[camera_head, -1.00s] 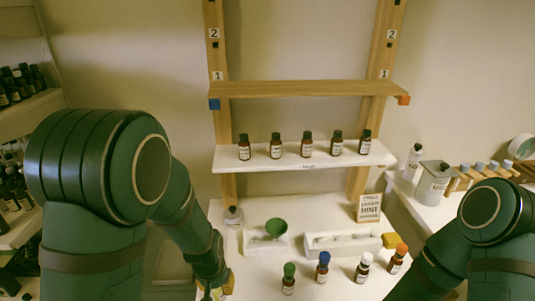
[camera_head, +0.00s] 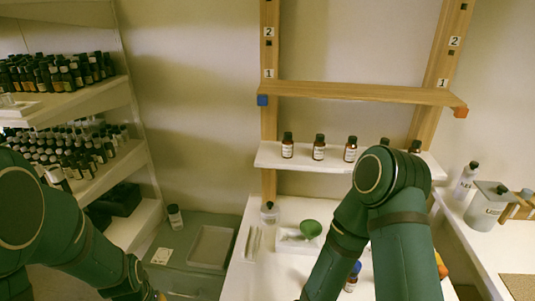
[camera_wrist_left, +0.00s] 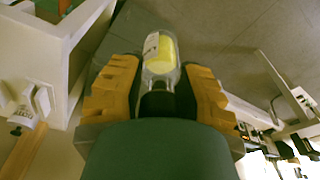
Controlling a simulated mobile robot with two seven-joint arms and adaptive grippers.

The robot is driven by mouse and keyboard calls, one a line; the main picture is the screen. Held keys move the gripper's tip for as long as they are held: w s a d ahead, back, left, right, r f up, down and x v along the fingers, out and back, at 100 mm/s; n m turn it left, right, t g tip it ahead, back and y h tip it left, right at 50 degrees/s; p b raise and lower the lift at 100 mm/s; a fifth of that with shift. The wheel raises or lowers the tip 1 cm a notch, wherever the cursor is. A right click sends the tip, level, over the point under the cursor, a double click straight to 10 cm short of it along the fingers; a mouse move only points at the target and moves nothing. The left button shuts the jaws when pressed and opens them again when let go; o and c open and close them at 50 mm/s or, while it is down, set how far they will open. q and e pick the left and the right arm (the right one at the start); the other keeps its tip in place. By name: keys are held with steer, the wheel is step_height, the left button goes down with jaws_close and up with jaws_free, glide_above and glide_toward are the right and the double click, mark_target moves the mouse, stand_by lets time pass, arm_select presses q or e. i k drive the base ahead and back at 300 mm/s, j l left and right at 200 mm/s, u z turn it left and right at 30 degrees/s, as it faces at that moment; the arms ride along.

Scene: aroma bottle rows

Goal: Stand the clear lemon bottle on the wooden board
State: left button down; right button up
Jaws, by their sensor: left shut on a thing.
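The clear bottle with yellow contents (camera_wrist_left: 160,62), a pale label and a dark cap is in the left wrist view. My left gripper (camera_wrist_left: 160,72) is shut on it, with one orange finger on each side. In the head view only a bit of this gripper (camera_head: 158,295) shows at the bottom edge, and the bottle is not visible there. A wooden board (camera_head: 360,92) spans two uprights marked 1 and 2, and its visible top is bare. Another brown board (camera_head: 519,287) lies at the lower right. My right arm crosses in front of the bench, its gripper out of frame.
Below the wooden board, a white shelf (camera_head: 275,157) holds several brown bottles. A green bowl (camera_head: 311,229) and a blue-capped bottle (camera_head: 353,276) are on the white bench (camera_head: 257,275). A grey-green box top (camera_head: 172,247) carries a small bottle (camera_head: 175,216). Crowded bottle shelves stand at left.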

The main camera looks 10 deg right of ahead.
mark_target(362, 95)
steer(key=l+u, duration=0.1)
steer(key=u, duration=0.4)
steer(key=k+u, duration=0.1)
steer(key=u, duration=0.35)
steer(key=l+u, duration=0.15)
steer(key=u, duration=0.35)
steer(key=k+u, duration=0.15)
steer(key=u, duration=0.3)
steer(key=z, duration=0.5)
steer(key=k+l+z, duration=0.1)
steer(key=z, duration=0.35)
steer(key=l+z, duration=0.1)
steer(key=z, duration=0.4)
steer(key=k+l+z, duration=0.1)
steer(key=z, duration=0.4)
steer(key=l+z, duration=0.15)
steer(key=z, duration=0.3)
steer(key=l+z, duration=0.1)
steer(key=z, duration=0.4)
